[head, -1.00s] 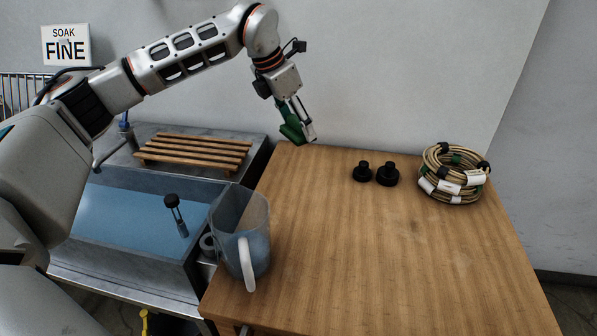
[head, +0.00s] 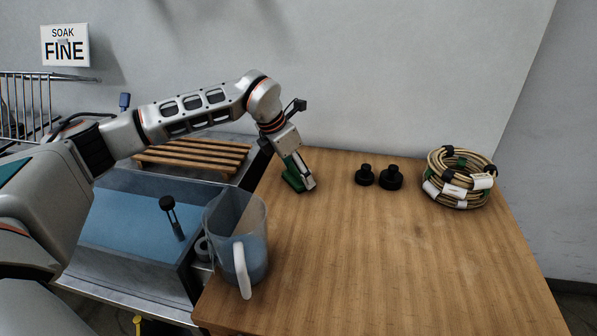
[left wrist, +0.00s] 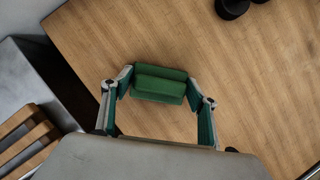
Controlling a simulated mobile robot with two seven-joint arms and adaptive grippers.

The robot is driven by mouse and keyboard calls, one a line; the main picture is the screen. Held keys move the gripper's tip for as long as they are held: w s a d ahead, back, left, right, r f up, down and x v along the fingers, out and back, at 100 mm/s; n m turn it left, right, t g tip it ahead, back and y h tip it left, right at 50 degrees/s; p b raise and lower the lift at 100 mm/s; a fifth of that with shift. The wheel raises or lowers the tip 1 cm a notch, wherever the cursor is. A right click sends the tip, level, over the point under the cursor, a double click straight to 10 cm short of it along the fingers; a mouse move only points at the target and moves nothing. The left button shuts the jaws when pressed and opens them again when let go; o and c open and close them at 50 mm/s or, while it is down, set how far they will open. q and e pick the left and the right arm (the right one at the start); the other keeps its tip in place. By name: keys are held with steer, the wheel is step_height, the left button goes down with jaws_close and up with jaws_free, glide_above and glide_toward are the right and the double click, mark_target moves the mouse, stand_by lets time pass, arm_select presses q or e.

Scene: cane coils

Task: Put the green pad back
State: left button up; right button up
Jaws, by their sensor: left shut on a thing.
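The green pad (left wrist: 160,85) is a small green block with a raised step, seen between my left fingers in the left wrist view. My left gripper (left wrist: 160,104) is shut on it. In the head view the left gripper (head: 302,176) points down over the back left part of the wooden table (head: 370,240), with the green pad (head: 292,183) at its fingertips. The pad is at or just above the table top; I cannot tell if it touches. My right gripper is not in view.
Two black knobbed weights (head: 378,177) and a tied cane coil (head: 459,178) stand at the back right. A clear jug (head: 238,235) stands at the table's left edge. Left of it are a water-filled sink (head: 130,230) and a wooden rack (head: 195,156). The table's middle is clear.

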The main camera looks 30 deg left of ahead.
arm_select(q)
steer(key=shift+r, duration=0.15)
steer(key=o, duration=1)
steer(key=shift+f, duration=0.2)
steer(key=shift+r, duration=0.15)
steer(key=shift+s+a+r, duration=0.1)
steer(key=shift+r, duration=0.25)
steer(key=shift+p+v, duration=1.05)
steer(key=shift+v, duration=4.6)
